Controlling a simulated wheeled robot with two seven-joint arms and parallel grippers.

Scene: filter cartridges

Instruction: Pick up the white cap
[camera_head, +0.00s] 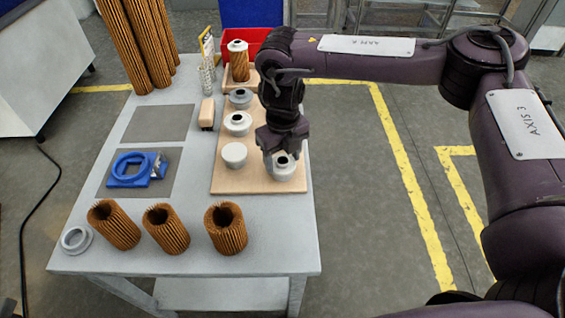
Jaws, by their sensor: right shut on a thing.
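My right gripper (279,157) points down at the right front of the wooden board (225,184) and is shut on a white cap (284,172) with a dark hole in its top. The cap is at board level; I cannot tell whether it touches the board. The fingers hide part of its far side. A plain white cap (234,154) without a visible hole lies just left of it. Another white cap with a hole (237,122) and a greyer cap (240,97) sit farther back on the board. My left gripper is not in view.
Several pleated brown filter cartridges stand along the front, such as one (226,230) at the right. A white ring (76,240) lies front left. A blue fixture (130,180) sits on a grey mat. A light wooden block (206,114) and red bin (258,38) are farther back.

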